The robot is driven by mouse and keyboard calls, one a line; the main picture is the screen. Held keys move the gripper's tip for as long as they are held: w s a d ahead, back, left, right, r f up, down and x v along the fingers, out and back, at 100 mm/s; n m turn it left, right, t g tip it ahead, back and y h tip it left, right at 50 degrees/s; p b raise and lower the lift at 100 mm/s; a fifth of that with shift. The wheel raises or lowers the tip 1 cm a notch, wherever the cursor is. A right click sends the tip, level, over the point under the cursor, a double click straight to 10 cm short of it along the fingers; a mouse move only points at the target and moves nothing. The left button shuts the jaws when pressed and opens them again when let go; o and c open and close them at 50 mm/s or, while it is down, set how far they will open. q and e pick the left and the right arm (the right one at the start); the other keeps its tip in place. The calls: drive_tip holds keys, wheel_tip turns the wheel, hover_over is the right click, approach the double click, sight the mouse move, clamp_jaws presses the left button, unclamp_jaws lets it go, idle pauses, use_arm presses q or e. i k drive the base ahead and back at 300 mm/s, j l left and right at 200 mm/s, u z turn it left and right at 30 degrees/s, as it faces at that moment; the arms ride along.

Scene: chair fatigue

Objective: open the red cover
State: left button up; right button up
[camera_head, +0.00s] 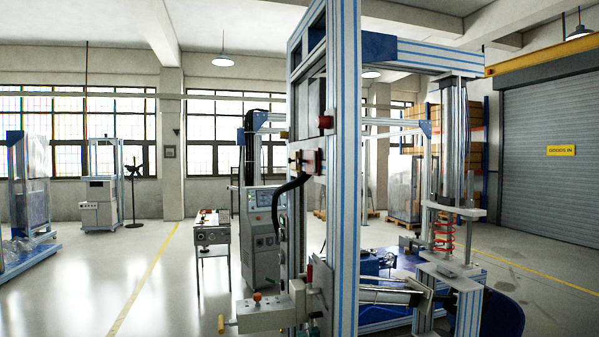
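I cannot make out for certain which part is the red cover. A small red part (325,122) sits on the upright of the tall aluminium test frame (346,180), near the middle of the view. Just below it is a dark red fitting (309,161) with a thick black cable. A grey control box (262,314) at the bottom carries an orange-red knob (257,297). I see no gripper of mine in the view.
The test frame stands close in front, with a red spring (444,232) at its right. A grey cabinet with a screen (262,238) and a small bench (211,235) stand behind, left. Open floor (140,260) lies left. A roller door (552,150) is far right.

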sight(309, 161)
drive_tip(key=i+j+z, duration=0.2)
drive_tip(key=i+z, duration=0.15)
drive_tip(key=i, duration=0.2)
drive_tip(key=i+j+z, duration=0.3)
drive_tip(key=i, duration=0.2)
